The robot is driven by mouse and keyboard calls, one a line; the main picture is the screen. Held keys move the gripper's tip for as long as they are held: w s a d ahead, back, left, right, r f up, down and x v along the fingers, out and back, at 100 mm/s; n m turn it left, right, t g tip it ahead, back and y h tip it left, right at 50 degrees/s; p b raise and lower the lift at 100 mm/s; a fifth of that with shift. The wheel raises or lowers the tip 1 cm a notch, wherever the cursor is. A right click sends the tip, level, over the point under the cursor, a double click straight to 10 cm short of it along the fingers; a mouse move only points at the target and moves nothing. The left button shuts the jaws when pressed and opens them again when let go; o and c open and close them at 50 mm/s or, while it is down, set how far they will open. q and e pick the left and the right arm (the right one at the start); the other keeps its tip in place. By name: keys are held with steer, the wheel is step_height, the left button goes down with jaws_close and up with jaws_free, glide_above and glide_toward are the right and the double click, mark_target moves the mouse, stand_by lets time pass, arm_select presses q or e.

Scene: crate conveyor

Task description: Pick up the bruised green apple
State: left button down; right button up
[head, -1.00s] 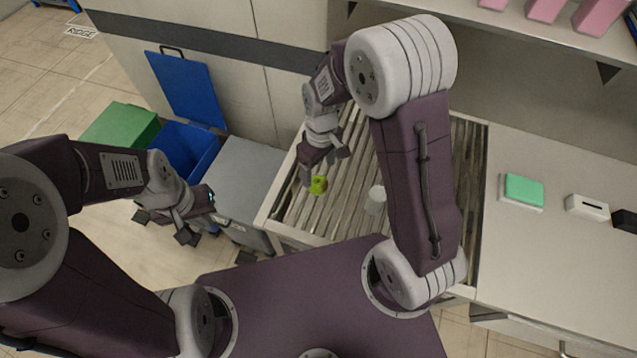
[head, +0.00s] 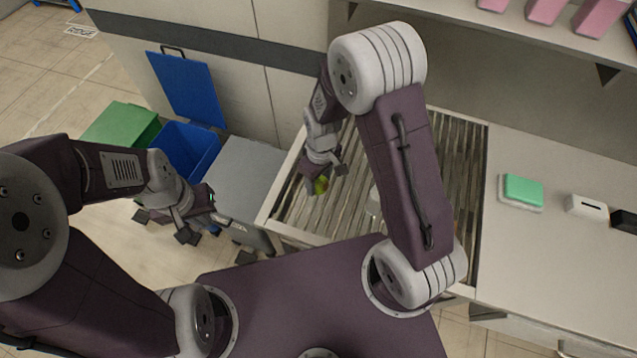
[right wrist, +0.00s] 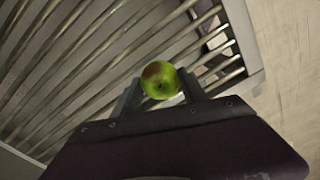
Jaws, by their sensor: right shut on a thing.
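The green apple (head: 321,185) is at the left part of the roller conveyor (head: 292,213). In the right wrist view the apple (right wrist: 160,79) shows a brown bruised patch on its upper left. My right gripper (head: 322,180) is shut on the apple, with one finger on either side of it; it also shows in the right wrist view (right wrist: 161,88). I cannot tell whether the apple still touches the rollers. My left gripper (head: 165,228) hangs over the floor at the left, its fingers apart and nothing between them.
A blue bin (head: 187,150) with its lid raised and a green bin (head: 117,130) stand on the floor to the left. A grey box (head: 243,170) is beside the conveyor. A whitish object (head: 374,202) on the rollers is partly hidden by my right arm. A green-topped item (head: 523,189) lies on the right counter.

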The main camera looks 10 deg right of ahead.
mark_target(318, 181)
step_height(318, 181, up, 4)
steer(key=shift+w+r, duration=0.1)
steer(key=s+a+r, duration=0.1)
steer(key=s+r, duration=0.5)
steer(key=s, duration=0.5)
steer(key=shift+s+a+r+b, duration=0.3)
steer(key=shift+s+a+r, duration=0.05)
steer(key=shift+s+r, duration=0.05)
